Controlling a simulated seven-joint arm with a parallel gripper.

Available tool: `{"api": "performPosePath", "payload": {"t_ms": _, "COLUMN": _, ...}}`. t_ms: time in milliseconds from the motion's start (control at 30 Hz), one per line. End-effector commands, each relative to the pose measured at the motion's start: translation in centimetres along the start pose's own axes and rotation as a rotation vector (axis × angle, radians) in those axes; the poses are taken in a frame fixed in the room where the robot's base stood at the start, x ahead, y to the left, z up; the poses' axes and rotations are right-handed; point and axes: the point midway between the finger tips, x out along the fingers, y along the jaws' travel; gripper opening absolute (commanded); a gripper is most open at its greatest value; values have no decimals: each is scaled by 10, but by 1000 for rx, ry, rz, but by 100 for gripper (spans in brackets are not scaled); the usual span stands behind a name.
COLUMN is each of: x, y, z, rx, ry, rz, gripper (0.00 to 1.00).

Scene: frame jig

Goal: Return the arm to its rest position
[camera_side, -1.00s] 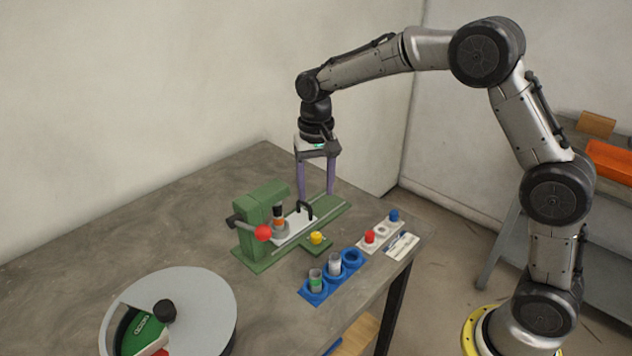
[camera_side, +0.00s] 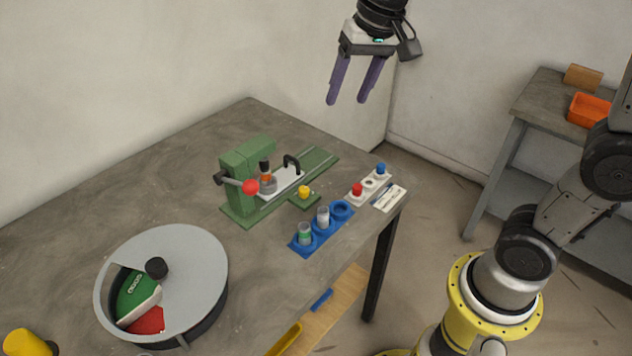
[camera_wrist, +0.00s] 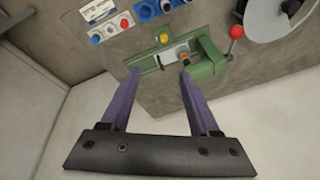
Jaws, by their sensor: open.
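My gripper (camera_side: 347,98) is raised high above the table's far right part, with its two purple fingers apart and nothing between them. In the wrist view my gripper (camera_wrist: 158,72) also shows open and empty, with the table beyond the fingertips. The green jig (camera_side: 240,185) stands on the table below and to the left, clear of the fingers. It has a red-knobbed lever (camera_side: 250,187), a grey slide with a black handle (camera_side: 292,162) and a yellow knob (camera_side: 304,191). A small orange and black part (camera_side: 265,172) stands in the jig.
A blue holder (camera_side: 301,246) with two vials and an empty ring sits near the table edge. A white button strip (camera_side: 369,187) and a label card (camera_side: 388,198) lie beside it. A round grey-lidded drum (camera_side: 195,262) stands front left. The air around my gripper is clear.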

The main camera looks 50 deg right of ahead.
Motion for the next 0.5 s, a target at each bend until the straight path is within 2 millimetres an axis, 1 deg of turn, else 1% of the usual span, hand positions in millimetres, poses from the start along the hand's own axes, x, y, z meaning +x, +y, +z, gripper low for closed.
{"api": "performPosePath", "payload": {"t_ms": 33, "x": -16, "y": 11, "z": 17, "rx": -23, "ry": 33, "rz": -17, "gripper": 62}}
{"api": "performPosePath", "payload": {"t_ms": 100, "x": -29, "y": 24, "z": 39, "rx": -61, "ry": 72, "rz": -35, "gripper": 62}}
{"api": "performPosePath", "payload": {"t_ms": 233, "x": -41, "y": 50, "z": 85, "rx": -149, "ry": 139, "rz": -58, "gripper": 62}}
{"api": "performPosePath", "payload": {"t_ms": 300, "x": -40, "y": 64, "z": 110, "rx": -205, "ry": 171, "rz": -66, "gripper": 62}}
{"api": "performPosePath", "payload": {"t_ms": 400, "x": -29, "y": 82, "z": 141, "rx": -289, "ry": 202, "rz": -67, "gripper": 62}}
{"api": "performPosePath", "payload": {"t_ms": 500, "x": -14, "y": 93, "z": 162, "rx": -367, "ry": 205, "rz": -59, "gripper": 62}}
